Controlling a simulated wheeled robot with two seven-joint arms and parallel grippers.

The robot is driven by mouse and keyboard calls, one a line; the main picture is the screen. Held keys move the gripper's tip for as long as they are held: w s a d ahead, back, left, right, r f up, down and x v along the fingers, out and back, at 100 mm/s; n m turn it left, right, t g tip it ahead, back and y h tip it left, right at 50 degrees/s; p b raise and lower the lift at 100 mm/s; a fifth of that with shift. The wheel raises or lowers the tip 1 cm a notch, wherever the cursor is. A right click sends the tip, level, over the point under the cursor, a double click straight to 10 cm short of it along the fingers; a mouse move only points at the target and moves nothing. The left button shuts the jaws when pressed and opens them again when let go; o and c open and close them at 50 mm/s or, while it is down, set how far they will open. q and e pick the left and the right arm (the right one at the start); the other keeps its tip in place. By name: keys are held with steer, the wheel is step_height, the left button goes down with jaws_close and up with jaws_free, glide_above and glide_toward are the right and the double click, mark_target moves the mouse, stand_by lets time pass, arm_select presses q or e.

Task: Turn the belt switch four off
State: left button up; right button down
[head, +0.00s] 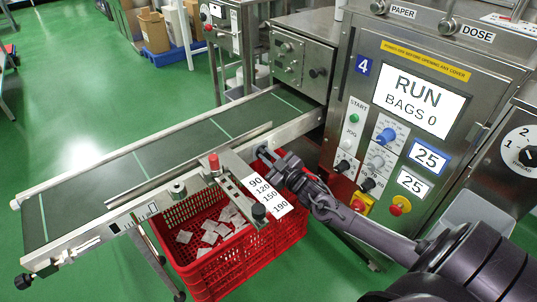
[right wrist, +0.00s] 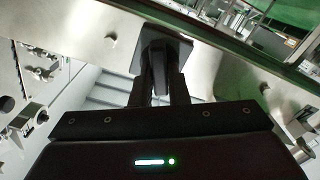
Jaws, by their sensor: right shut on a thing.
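The machine (head: 345,80) carries a blue number 4 plate, and its conveyor belt (head: 165,150) runs out to the left. My right gripper (head: 270,160) is at the belt's near side rail, close to the machine. In the right wrist view, my right gripper (right wrist: 160,85) is shut on a dark switch knob (right wrist: 160,52) with a dark square plate behind it on the metal rail. The fingers hide part of the knob, and its on or off marks cannot be read. The display (head: 425,100) reads RUN, BAGS 0. My left gripper is not in view.
A red crate (head: 190,268) with several teabags stands below the belt's near side. A white scale plate (head: 268,198) and a red-topped post (head: 213,162) stick out beside my gripper. A red stop button (head: 400,205) is on the panel at right.

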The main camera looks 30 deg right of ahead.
steer(key=shift+n, duration=0.5)
steer(key=shift+a+n+p, duration=0.1)
steer(key=shift+n+p, duration=0.25)
steer(key=shift+n, duration=0.55)
steer(key=n, duration=0.2)
steer(key=shift+n, duration=0.4)
arm_select(q)
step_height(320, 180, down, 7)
steer(key=p, duration=0.1)
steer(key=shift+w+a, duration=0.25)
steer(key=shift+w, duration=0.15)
arm_select(e)
steer(key=shift+a+f+n, duration=0.1)
steer(key=shift+f+n, duration=0.1)
steer(key=shift+n, duration=1.6)
steer(key=shift+f+n, duration=0.15)
steer(key=shift+n, duration=1.65)
steer(key=c, duration=1.4)
jaws_free()
